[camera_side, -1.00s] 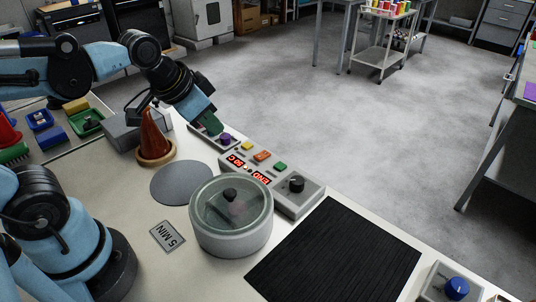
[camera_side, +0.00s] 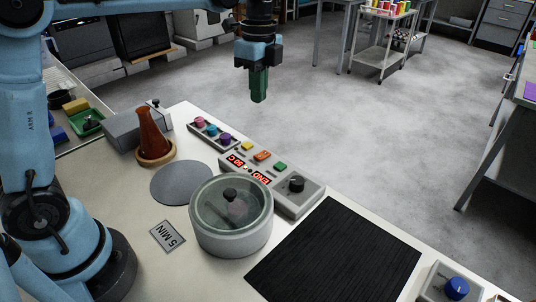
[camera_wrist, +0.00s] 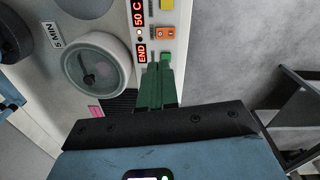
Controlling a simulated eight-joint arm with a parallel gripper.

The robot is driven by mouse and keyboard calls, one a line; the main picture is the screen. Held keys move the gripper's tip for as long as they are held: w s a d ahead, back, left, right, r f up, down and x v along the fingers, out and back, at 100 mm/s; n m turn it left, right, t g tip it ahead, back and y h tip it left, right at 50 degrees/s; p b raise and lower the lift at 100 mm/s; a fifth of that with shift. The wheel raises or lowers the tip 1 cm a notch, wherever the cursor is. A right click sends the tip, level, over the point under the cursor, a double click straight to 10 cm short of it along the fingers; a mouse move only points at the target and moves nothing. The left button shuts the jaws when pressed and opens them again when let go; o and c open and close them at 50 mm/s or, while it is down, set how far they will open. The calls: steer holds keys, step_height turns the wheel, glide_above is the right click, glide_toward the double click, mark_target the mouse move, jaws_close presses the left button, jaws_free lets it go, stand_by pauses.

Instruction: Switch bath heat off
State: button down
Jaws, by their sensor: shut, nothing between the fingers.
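The grey control panel (camera_side: 312,199) on the bench has a red display reading 50 C (camera_side: 236,160) and another reading END (camera_side: 262,178). An orange rocker switch (camera_side: 262,155) sits between a yellow button (camera_side: 247,146) and a green button (camera_side: 280,166); a black knob (camera_side: 296,184) is at the near end. The rocker also shows in the wrist view (camera_wrist: 165,33). The round bath (camera_side: 230,242) with a clear lid stands beside the panel. My gripper (camera_side: 259,98) is shut and empty, raised above the panel. In the wrist view its green fingertips (camera_wrist: 158,68) overlap the panel near the green button.
A strip with pink, blue and purple knobs (camera_side: 211,132) lies behind the panel. A brown flask (camera_side: 151,134) stands on a cork ring. A grey disc (camera_side: 182,183), a 5 MIN plate (camera_side: 168,237) and a black mat (camera_side: 340,250) lie on the bench. A blue knob (camera_side: 457,288) is front right.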

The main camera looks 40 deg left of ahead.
mark_target(259, 155)
steer(key=shift+w+f+m+g, duration=0.25)
steer(key=shift+w+m, duration=0.15)
steer(key=shift+m, duration=0.1)
steer(key=shift+w+f+m+g, duration=0.15)
steer(key=shift+w+m+g, duration=0.15)
steer(key=shift+m, duration=0.2)
steer(key=f, duration=0.4)
steer(key=s+f, duration=0.1)
steer(key=f, duration=0.9)
steer(key=shift+s, duration=0.3)
steer(key=shift+s+f+t, duration=0.15)
steer(key=shift+f+t, duration=0.1)
steer(key=shift+t, duration=0.2)
